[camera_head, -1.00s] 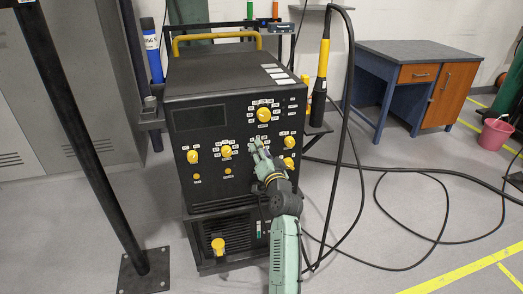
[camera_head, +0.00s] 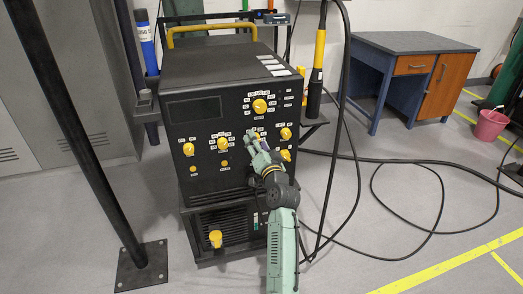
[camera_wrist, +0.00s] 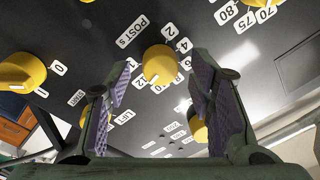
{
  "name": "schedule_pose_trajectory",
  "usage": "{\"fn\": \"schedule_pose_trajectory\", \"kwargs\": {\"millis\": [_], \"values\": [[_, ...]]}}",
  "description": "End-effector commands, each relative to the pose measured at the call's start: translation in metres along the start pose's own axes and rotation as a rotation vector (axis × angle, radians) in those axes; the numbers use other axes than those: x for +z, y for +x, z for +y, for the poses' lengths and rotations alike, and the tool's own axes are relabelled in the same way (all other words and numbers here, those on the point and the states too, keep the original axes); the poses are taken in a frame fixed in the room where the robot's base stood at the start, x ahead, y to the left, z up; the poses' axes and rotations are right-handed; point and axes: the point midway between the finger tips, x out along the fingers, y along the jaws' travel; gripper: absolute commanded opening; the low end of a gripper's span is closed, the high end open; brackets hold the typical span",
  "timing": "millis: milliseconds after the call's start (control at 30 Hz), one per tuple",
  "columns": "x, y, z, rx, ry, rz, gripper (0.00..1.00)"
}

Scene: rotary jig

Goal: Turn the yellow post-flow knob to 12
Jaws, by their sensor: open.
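The yellow post-flow knob (camera_wrist: 158,62) sits on the black panel in the wrist view, with a "POST S" label and numbers such as 2, 4 and 12 around it. A pale mark shows near its lower edge; I cannot tell for sure which number it points to. My gripper (camera_wrist: 158,78) is open, its purple-padded fingers on either side of the knob's lower part in the picture, with no clear contact. In the head view my gripper (camera_head: 257,144) is at the panel front and appears to cover this knob.
The black machine (camera_head: 210,185) has other yellow knobs nearby: a large upper one (camera_head: 260,106), one to the left (camera_head: 223,143) and one to the right (camera_head: 286,134). Black cables hang right of the machine. A black post (camera_head: 85,150) stands at left. Floor at front right is mostly clear.

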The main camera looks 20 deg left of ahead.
Motion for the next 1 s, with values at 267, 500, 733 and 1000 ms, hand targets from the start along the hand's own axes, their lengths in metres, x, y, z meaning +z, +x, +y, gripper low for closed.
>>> {"fn": "schedule_pose_trajectory", "kwargs": {"millis": [267, 500, 733, 1000], "values": [[0.0, -0.052, 0.002, 0.003, 0.0, 0.001, 0.49], [0.0, -0.098, 0.001, 0.003, 0.001, 0.0, 0.49], [0.0, -0.115, 0.0, 0.001, 0.0, 0.001, 0.49], [0.0, -0.116, 0.0, 0.001, 0.0, 0.0, 0.49]]}}
